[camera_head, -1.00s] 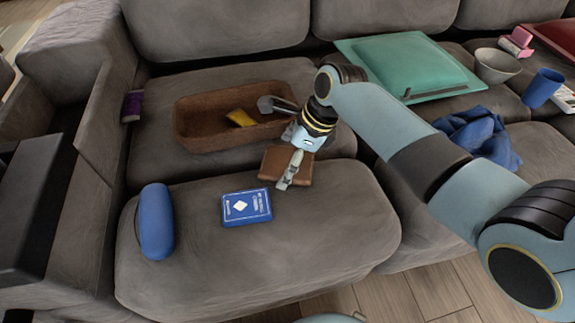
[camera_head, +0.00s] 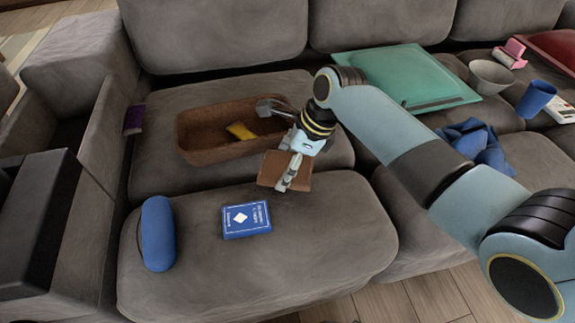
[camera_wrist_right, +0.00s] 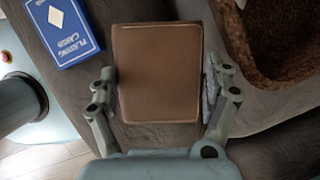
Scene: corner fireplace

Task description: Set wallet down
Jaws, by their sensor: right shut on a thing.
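The brown wallet (camera_head: 270,170) is between the fingers of my right gripper (camera_head: 288,172), over the back part of the sofa's front cushion, behind the blue card box. In the right wrist view the wallet (camera_wrist_right: 160,72) fills the space between the two fingers of the gripper (camera_wrist_right: 160,95), which is shut on it by its side edges. I cannot tell whether the wallet touches the cushion. My left gripper is not in view.
A blue playing-card box (camera_head: 246,220) and a blue cylindrical case (camera_head: 158,234) lie on the front cushion (camera_head: 320,240). A brown basket (camera_head: 200,155) with a yellow item (camera_head: 241,131) stands behind. The cushion's right part is clear.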

